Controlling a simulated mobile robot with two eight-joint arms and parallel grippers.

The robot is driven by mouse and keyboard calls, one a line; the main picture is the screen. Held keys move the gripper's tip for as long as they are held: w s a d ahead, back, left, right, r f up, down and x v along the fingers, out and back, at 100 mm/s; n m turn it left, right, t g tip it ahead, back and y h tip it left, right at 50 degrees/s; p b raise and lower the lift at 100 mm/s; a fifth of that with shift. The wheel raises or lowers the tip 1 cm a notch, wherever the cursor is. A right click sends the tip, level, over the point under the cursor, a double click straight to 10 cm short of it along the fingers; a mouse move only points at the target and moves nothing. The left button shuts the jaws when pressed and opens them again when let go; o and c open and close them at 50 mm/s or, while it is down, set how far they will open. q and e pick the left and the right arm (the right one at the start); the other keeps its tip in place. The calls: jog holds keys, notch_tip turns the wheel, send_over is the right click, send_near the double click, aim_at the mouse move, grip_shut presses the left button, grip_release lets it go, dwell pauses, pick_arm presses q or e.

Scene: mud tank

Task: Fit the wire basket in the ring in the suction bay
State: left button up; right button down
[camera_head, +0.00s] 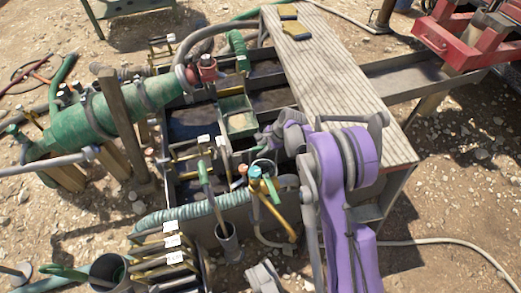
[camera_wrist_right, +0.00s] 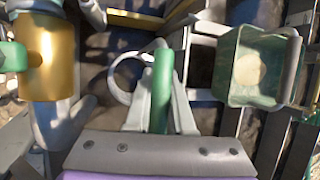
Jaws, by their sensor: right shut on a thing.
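My right gripper (camera_wrist_right: 160,120) is shut on an upright green handle (camera_wrist_right: 161,85) in the right wrist view. What hangs below the handle is hidden, so I cannot tell whether it is the wire basket. A pale grey ring (camera_wrist_right: 113,78) shows just left of the fingers. Whether it is the bay's ring or a rim of the held thing is unclear. No wire mesh can be made out.
A green box (camera_wrist_right: 235,85) is right of the gripper in the wrist view; it also shows in the head view (camera_head: 223,104). A brass cylinder (camera_wrist_right: 48,60) is at left. A slatted board (camera_head: 335,80) borders the tank. A ribbed hose (camera_head: 205,212) crosses its front.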

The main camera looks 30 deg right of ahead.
jog(key=shift+f+b, duration=0.3)
jog(key=shift+f, duration=0.35)
jog(key=c, duration=0.7)
grip_release()
jog(key=p+v, duration=0.3)
jog(key=v, duration=0.8)
